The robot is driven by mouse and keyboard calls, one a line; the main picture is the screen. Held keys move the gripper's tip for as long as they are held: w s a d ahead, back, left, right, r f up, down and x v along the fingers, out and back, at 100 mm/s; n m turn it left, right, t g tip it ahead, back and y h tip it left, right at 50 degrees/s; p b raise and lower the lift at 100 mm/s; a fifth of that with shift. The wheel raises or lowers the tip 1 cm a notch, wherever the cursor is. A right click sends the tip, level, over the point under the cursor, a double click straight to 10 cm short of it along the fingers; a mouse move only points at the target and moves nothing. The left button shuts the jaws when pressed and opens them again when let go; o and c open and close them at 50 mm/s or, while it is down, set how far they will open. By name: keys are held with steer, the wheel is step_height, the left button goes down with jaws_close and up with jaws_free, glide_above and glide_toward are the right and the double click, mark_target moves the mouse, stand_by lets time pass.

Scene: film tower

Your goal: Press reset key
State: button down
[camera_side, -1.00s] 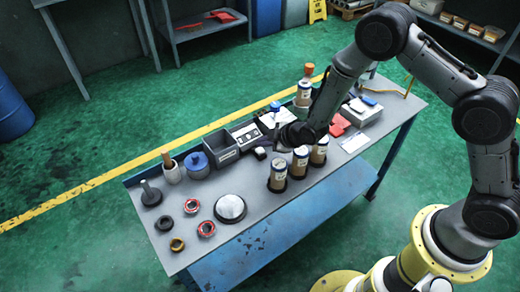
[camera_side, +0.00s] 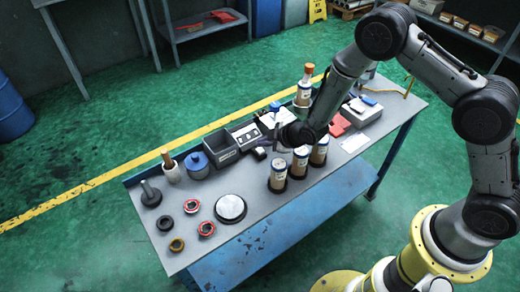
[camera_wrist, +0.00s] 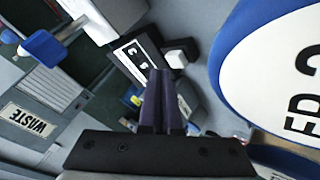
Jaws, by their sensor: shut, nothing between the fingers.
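A small dark block with a white cap (camera_wrist: 182,52) lies just beyond my fingertips in the wrist view; it appears to be the reset key, though no label on it can be read. It also shows in the side view as a small dark key (camera_side: 260,153) beside the control box. My gripper (camera_wrist: 161,75) has its two dark fingers together, with nothing between them. In the side view my gripper (camera_side: 276,143) hangs to the right of the key, above the bench. In the wrist view the fingertips overlap the area below the cap; contact cannot be told.
A grey bin marked WASTE (camera_side: 221,148) stands left of the control box (camera_side: 246,133). Several labelled canisters (camera_side: 278,176) stand close in front of my gripper. In the wrist view a large white disc with a blue rim (camera_wrist: 270,70) fills the right side. The bench's front right is clear.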

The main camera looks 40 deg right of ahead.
mark_target(264, 151)
steer(key=shift+f, duration=0.15)
steer(key=shift+f, duration=0.25)
steer(key=shift+s+f, duration=0.15)
steer(key=shift+f, duration=0.6)
stand_by(0.9)
steer(key=shift+r, duration=1)
step_height(264, 151, up, 5)
steer(key=shift+r, duration=0.1)
steer(key=shift+d, duration=0.1)
stand_by(0.7)
